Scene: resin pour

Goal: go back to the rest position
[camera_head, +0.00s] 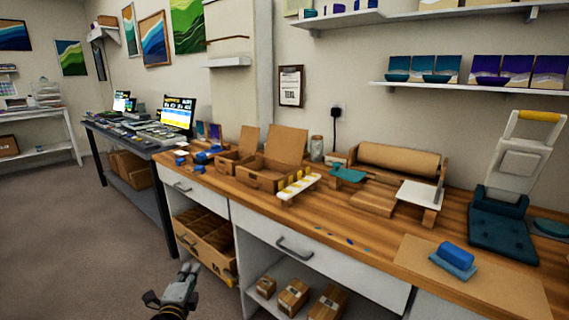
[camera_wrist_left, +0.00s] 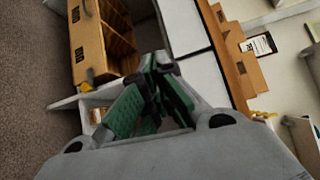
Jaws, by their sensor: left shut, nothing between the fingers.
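My left gripper (camera_head: 187,272) is at the bottom of the head view, low in front of the wooden counter (camera_head: 330,215) and above the floor. Its fingers are shut with nothing between them. In the left wrist view the green finger pads (camera_wrist_left: 152,95) meet near the middle of the picture, with the counter's cabinet behind them. My right gripper is not in view.
A cardboard box with dividers (camera_head: 205,245) sits in the open cabinet close to my left gripper. Small cartons (camera_head: 293,296) stand on the low shelf. Open boxes (camera_head: 268,172), a paper roll (camera_head: 400,160) and a blue block (camera_head: 456,254) are on the counter. The floor (camera_head: 80,240) at left is clear.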

